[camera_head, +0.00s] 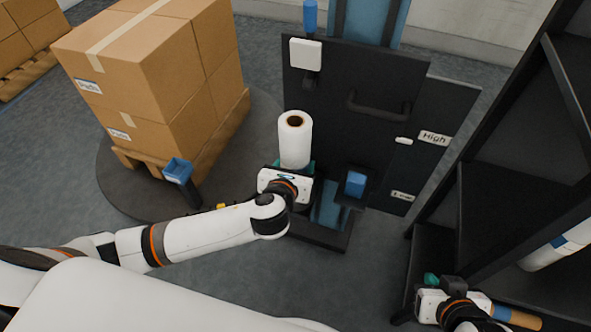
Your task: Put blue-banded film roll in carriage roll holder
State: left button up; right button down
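A white film roll (295,143) with a brown core stands upright in front of the black wrapping machine; no blue band shows on it. My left gripper (291,168) is at its lower end, with teal fingertips on both sides, and appears shut on it. The roll's bottom is hidden by the gripper. A white roll with a blue band (545,256) lies tilted on the rack at the right, cut off by the picture edge. My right gripper (433,284) is low at the right, below that roll; its finger opening is unclear. A blue part (355,184) sits low on the machine; I cannot tell whether it is the carriage roll holder.
The black machine panel (352,110) has a handle and labels. Boxes (140,75) stand on a pallet on a round turntable (118,185). A blue-topped post (178,171) stands beside them. A black rack (500,200) and brown tube (516,318) are at the right. Floor is free in the lower middle.

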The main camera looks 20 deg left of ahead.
pick_arm(q)
jog(key=shift+w+f+b, duration=0.25)
jog(key=shift+f+b, duration=0.15)
jog(key=shift+f, duration=0.25)
pick_arm(e)
jog(key=w+r+t, duration=0.1)
jog(key=w+a+r+t, duration=0.1)
jog(key=w+r+t, duration=0.1)
jog(key=w, duration=0.1)
jog(key=shift+a+y, duration=0.25)
jog(key=shift+y, duration=0.15)
jog(key=shift+s, duration=0.1)
pick_arm(q)
jog(key=o, duration=1.5)
jog(key=shift+s+f, duration=0.1)
jog(key=shift+f, duration=0.1)
jog(key=shift+c, duration=0.2)
jog(key=p+v, duration=0.3)
jog(key=v, duration=0.9)
jog(key=shift+p, duration=0.3)
pick_arm(e)
jog(key=s+d+f+g+h, duration=0.1)
jog(key=s+d+f+g, duration=0.1)
jog(key=s, duration=0.3)
jog(key=s+d+f+g+h, duration=0.1)
jog(key=s+d+f+g, duration=0.1)
jog(key=s+g, duration=0.3)
jog(key=shift+s+f+g, duration=0.25)
jog(key=shift+s+g, duration=0.05)
jog(key=shift+s, duration=0.3)
